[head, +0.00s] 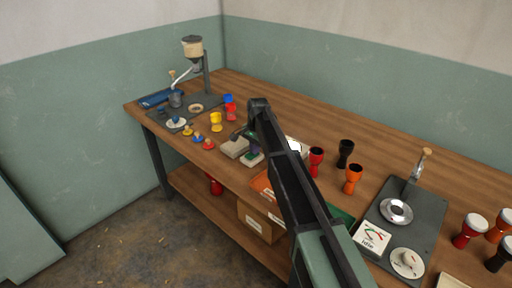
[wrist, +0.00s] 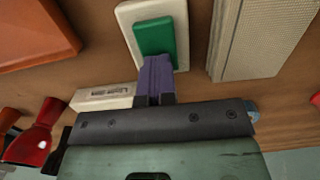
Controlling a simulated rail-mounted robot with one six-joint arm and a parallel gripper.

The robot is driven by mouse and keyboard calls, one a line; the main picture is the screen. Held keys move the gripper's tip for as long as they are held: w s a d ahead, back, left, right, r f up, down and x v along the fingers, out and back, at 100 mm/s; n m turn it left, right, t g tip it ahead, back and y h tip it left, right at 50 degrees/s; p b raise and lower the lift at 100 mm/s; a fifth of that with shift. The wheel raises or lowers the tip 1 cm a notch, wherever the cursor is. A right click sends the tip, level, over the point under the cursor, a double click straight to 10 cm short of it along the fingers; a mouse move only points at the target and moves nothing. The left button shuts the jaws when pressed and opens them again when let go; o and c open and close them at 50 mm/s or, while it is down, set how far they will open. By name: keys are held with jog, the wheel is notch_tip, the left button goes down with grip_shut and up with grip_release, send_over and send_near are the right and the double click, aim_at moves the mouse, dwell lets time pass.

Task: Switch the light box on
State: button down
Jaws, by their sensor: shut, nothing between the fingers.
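A switch with a green rocker (wrist: 154,37) in a cream frame (wrist: 128,22) lies on the table in the wrist view; the head view shows it small (head: 254,159) beside my arm. A cream label (wrist: 103,97), apparently reading "Light box", lies next to it. My gripper (wrist: 156,62) is shut and empty. Its purple fingertips overlap the rocker's near end in the wrist view; I cannot tell whether they touch. In the head view my gripper (head: 254,149) is just above the switch. A bright white surface (head: 295,146), perhaps the light box, is partly hidden behind my arm.
A pale box with a textured top (wrist: 265,35) stands close beside the switch. An orange tray (wrist: 30,35) is on the other side. Red (head: 316,160), black (head: 345,152) and orange (head: 353,178) goblet drums stand right of my arm.

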jog(key=shift+s+f, duration=0.2)
jog(key=shift+s, duration=0.55)
notch_tip(320, 180, up, 15)
jog(key=w+p, duration=0.2)
jog(key=p, duration=1.3)
jog(key=s+d+n, duration=0.3)
jog(key=s+d, duration=0.1)
jog(key=s, duration=0.7)
jog(key=s+d+n, duration=0.3)
jog(key=s+d, duration=0.1)
jog(key=s, duration=0.8)
jog(key=s+d+n, duration=0.3)
jog(key=s+d, duration=0.1)
jog(key=s, duration=0.8)
jog(key=shift+d+f+h, duration=0.3)
jog(key=shift+d, duration=0.05)
